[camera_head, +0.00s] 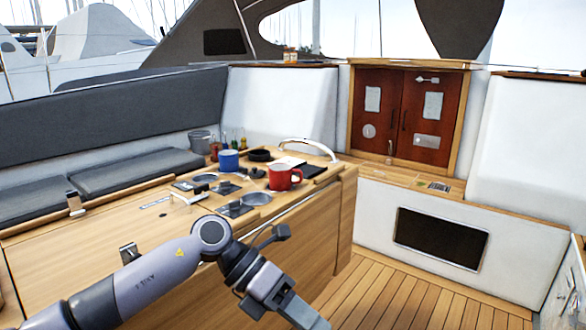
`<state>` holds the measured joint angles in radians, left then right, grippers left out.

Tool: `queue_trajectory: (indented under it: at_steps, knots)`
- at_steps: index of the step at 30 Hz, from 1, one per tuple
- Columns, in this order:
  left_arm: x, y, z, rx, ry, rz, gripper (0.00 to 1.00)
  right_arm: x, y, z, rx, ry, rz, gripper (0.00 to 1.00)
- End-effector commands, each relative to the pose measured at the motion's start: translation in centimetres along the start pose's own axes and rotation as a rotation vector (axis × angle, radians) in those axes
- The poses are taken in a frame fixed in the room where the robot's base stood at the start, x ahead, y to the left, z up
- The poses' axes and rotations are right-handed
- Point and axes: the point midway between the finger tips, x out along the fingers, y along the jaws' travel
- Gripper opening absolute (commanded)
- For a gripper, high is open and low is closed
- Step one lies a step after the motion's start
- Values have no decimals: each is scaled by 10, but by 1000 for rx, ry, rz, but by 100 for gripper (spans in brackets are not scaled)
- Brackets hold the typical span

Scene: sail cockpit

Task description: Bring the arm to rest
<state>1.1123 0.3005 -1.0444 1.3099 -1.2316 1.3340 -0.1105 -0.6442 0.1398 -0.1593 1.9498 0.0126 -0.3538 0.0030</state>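One arm of mine comes in from the left, in front of the wooden cockpit table (290,215). It bends at a grey joint over the table's near side and slopes down to the right. My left gripper (303,312) is low at the bottom edge of the view, beside the table and above the deck. Its fingertips are not clearly visible, so I cannot tell whether it is open or shut. I see nothing held in it. My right arm and gripper are not in view.
On the table stand a red mug (284,177), a blue mug (229,160), a grey pot (200,142), small bottles and flat dishes. A curved white handrail (310,146) rises at its far end. The slatted deck (420,295) to the right is clear.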

Motion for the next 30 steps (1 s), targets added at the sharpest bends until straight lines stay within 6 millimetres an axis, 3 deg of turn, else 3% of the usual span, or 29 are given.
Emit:
queue_trajectory:
  at_steps: [3,6,13,17,23,26,30]
  knots:
    - [25,-23,3,-98,-172,-218,35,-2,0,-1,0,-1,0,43]
    - [32,-37,9,-203,-322,-380,35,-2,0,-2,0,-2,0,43]
    - [19,-36,14,-526,-672,-694,35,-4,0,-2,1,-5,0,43]
    - [4,-16,5,-752,-868,-835,35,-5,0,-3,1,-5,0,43]
    - [-16,39,-36,-1146,-1155,-991,35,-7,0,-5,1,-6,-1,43]
    - [-20,70,-71,-1359,-1290,-1039,35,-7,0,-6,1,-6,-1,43]
    - [-18,109,-135,-1675,-1466,-1073,35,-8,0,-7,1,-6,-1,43]
